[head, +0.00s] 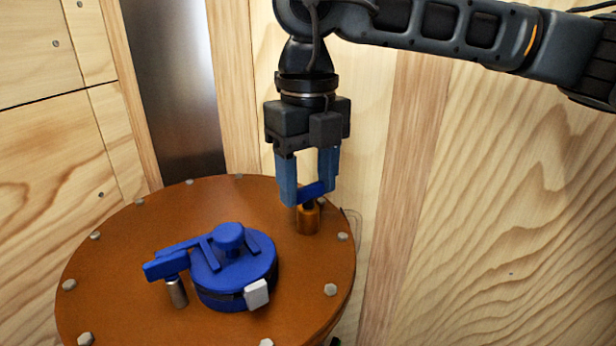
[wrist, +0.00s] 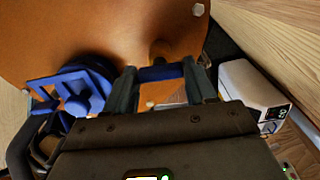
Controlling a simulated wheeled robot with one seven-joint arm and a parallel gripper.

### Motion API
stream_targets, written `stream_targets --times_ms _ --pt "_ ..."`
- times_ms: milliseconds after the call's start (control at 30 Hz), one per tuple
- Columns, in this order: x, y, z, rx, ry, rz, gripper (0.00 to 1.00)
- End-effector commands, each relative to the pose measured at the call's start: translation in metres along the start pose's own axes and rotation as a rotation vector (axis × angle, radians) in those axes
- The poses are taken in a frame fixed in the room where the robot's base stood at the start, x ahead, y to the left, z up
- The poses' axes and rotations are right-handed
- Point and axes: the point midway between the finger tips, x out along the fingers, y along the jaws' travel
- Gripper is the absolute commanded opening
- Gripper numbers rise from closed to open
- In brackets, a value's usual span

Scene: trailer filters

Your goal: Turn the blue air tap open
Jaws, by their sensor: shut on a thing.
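The blue air tap (head: 318,189) is a small blue lever on a short brass-coloured stem (head: 308,218) near the right rim of the round orange-brown lid. My gripper (head: 308,192) points down over it, with one blue-grey finger on each side, and is shut on the blue lever. In the wrist view the lever (wrist: 160,73) spans the gap between my two fingertips (wrist: 160,78). The fingers partly hide the lever's ends in the head view.
A larger blue round cap with a handle (head: 232,265) and a white clip stands left on the lid (head: 120,260), which has bolts around its rim. Wooden walls (head: 500,200) stand close behind and right. A white box (wrist: 252,92) shows right in the wrist view.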

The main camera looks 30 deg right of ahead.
Motion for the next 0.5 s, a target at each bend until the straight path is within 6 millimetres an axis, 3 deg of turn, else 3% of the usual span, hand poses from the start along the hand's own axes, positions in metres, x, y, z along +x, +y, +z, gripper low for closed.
stream_targets --times_ms 267,500 --pt "0.002 -0.0001 0.0 -0.035 0.0 -0.001 0.25" --pt "0.0047 -0.0002 0.0003 -0.168 -0.002 -0.002 0.25"
